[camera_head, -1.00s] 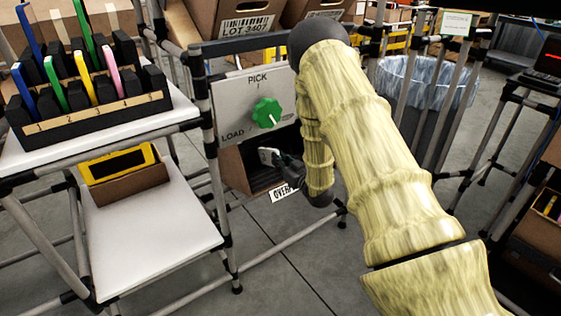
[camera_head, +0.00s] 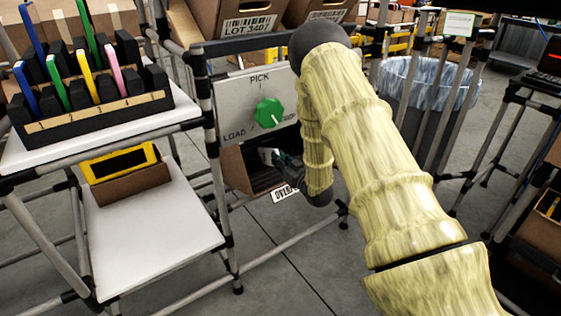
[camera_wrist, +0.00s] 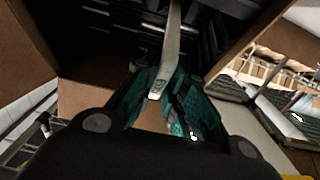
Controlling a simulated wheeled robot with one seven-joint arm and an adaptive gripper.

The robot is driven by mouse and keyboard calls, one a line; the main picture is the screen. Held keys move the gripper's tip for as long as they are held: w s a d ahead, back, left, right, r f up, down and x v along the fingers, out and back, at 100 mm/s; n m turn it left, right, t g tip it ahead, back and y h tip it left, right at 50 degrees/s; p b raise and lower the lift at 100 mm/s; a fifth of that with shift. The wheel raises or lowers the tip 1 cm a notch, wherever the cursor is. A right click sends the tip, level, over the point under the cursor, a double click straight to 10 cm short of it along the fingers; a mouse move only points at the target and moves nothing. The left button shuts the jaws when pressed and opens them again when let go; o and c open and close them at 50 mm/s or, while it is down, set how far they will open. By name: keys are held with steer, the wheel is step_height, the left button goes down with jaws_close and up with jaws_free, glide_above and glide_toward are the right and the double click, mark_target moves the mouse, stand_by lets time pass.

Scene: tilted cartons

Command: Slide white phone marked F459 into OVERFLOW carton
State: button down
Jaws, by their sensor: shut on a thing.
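The white phone (camera_wrist: 168,55) is held edge-on between the green-padded fingers of my gripper (camera_wrist: 165,90) in the wrist view. No marking on it can be read. In the head view my gripper (camera_head: 283,160) and a small pale part of the phone (camera_head: 266,155) show at the mouth of the OVERFLOW carton (camera_head: 232,170). The carton is tilted and sits low, below the dial panel; its label (camera_head: 285,193) is partly covered by my arm. In the wrist view the phone's far end reaches into the dark carton, between its brown walls (camera_wrist: 262,45). Dark upright items show inside.
A panel with a green dial (camera_head: 269,112) marked PICK and LOAD stands just above the carton. Two cartons, one labelled LOT 3407 (camera_head: 250,25), sit higher up. A rack of coloured phones (camera_head: 90,110) and a carton with a yellow item (camera_head: 125,185) stand left.

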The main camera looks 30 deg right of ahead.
mark_target(271, 165)
steer(key=shift+w+a+f+b, duration=0.1)
steer(key=shift+w+f+b, duration=0.2)
steer(key=shift+w+f, duration=0.45)
steer(key=shift+w+a+f+b, duration=0.1)
steer(key=shift+w+f+b, duration=0.25)
steer(key=shift+w, duration=0.8)
steer(key=shift+w+f+b, duration=0.3)
steer(key=shift+w+f, duration=0.25)
steer(key=shift+w, duration=0.4)
stand_by(2.2)
stand_by(0.5)
steer(key=c, duration=1.4)
jaws_free()
steer(key=shift+s, duration=0.1)
steer(key=shift+s+d+r+p, duration=0.1)
steer(key=shift+s+r+p, duration=0.3)
steer(key=shift+s+p, duration=0.25)
steer(key=shift+s+r+p, duration=0.4)
steer(key=shift+s+p, duration=0.05)
steer(key=shift+s, duration=0.25)
steer(key=shift+s+d+r+p, duration=0.1)
steer(key=shift+s+r+p, duration=0.35)
steer(key=shift+s, duration=0.45)
steer(key=shift+s+d+r+p, duration=0.1)
steer(key=shift+s+r+p, duration=0.2)
steer(key=shift+s+p, duration=0.45)
steer(key=shift+s+r+p, duration=0.35)
steer(key=shift+s+p, duration=0.05)
steer(key=shift+s, duration=0.6)
